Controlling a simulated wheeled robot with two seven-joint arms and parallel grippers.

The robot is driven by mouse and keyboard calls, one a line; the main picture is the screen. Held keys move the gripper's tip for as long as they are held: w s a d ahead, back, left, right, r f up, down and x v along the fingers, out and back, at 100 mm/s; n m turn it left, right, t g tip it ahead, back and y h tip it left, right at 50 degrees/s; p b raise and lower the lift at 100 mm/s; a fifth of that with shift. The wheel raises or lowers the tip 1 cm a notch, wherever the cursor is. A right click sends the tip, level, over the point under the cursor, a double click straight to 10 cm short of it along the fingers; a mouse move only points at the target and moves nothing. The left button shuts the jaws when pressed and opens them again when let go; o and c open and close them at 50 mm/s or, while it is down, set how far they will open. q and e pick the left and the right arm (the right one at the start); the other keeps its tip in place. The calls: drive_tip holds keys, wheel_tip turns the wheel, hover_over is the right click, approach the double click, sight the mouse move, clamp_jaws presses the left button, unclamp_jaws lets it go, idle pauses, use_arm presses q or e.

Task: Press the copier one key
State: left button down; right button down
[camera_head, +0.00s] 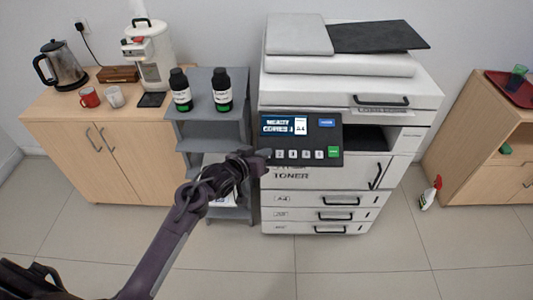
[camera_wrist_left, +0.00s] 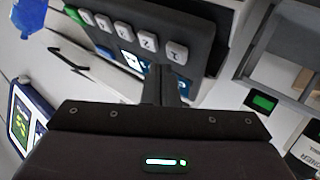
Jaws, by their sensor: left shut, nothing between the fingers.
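The copier (camera_head: 350,92) stands in the middle of the head view, with a dark control panel (camera_head: 301,133) on its front. The one key (camera_head: 279,154) is the leftmost of the pale number keys, and it also shows in the left wrist view (camera_wrist_left: 177,52). My left gripper (camera_head: 263,154) is at the panel's lower left edge, just left of the one key. In the left wrist view its fingers (camera_wrist_left: 165,84) are shut and empty, with their tips close to the one key. I cannot tell whether they touch it. My right gripper is not in view.
A grey shelf (camera_head: 203,133) with two dark bottles (camera_head: 181,90) stands left of the copier. A wooden cabinet (camera_head: 75,150) bears a kettle (camera_head: 62,66) and mugs. A spray bottle (camera_head: 430,193) stands on the floor at right. The floor in front is clear.

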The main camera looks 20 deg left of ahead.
use_arm(q)
drive_tip(key=shift+w+f, duration=0.2)
drive_tip(key=shift+f, duration=0.1)
drive_tip(key=shift+w+a+f, duration=0.1)
drive_tip(key=shift+w+f, duration=0.1)
drive_tip(key=shift+f, duration=0.2)
idle(0.6)
idle(0.4)
drive_tip(key=shift+s+r+p, duration=0.5)
drive_tip(key=shift+r+p, duration=0.3)
drive_tip(key=shift+p, duration=0.05)
drive_tip(key=r+p, duration=0.1)
drive_tip(key=s+r+p, duration=0.1)
drive_tip(key=p, duration=0.1)
drive_tip(key=s+d+r+p, duration=0.1)
drive_tip(key=r+p, duration=0.1)
drive_tip(key=shift+s+r, duration=0.1)
drive_tip(key=shift+s, duration=0.15)
idle(0.5)
